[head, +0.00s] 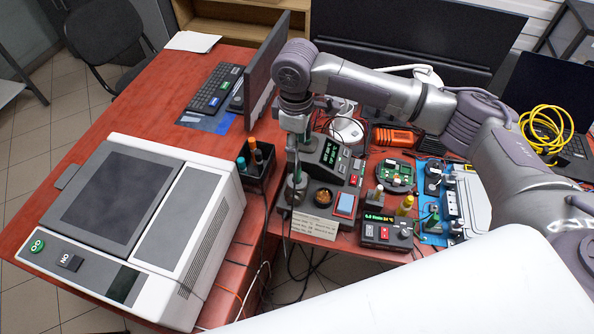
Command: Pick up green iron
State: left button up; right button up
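A slim green-handled tool (297,172), which looks like the green iron, stands upright in a holder at the left of the dark soldering station (326,199). My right arm comes in from the right, and my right gripper (297,145) points down directly above this tool. The fingers overlap the tool's top, so I cannot tell whether they touch it or are closed on it. My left gripper is not in view.
A second station (388,233) with a yellow-handled tool (405,205) stands to the right. A black holder (257,168) with bottles and a large white machine (135,230) are to the left. A monitor (267,70) stands behind. Red tabletop (120,115) is clear at left.

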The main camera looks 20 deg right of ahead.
aim_at(298, 167)
notch_tip(298, 167, down, 5)
jog(key=shift+f+p, duration=0.1)
jog(key=shift+p, duration=0.2)
jog(key=f, duration=0.1)
jog(key=f+p, duration=0.1)
jog(key=f, duration=0.1)
jog(key=f+p, duration=0.1)
jog(key=shift+s+f, duration=0.25)
jog(key=shift+f, duration=0.5)
jog(key=shift+c, duration=0.3)
grip_shut()
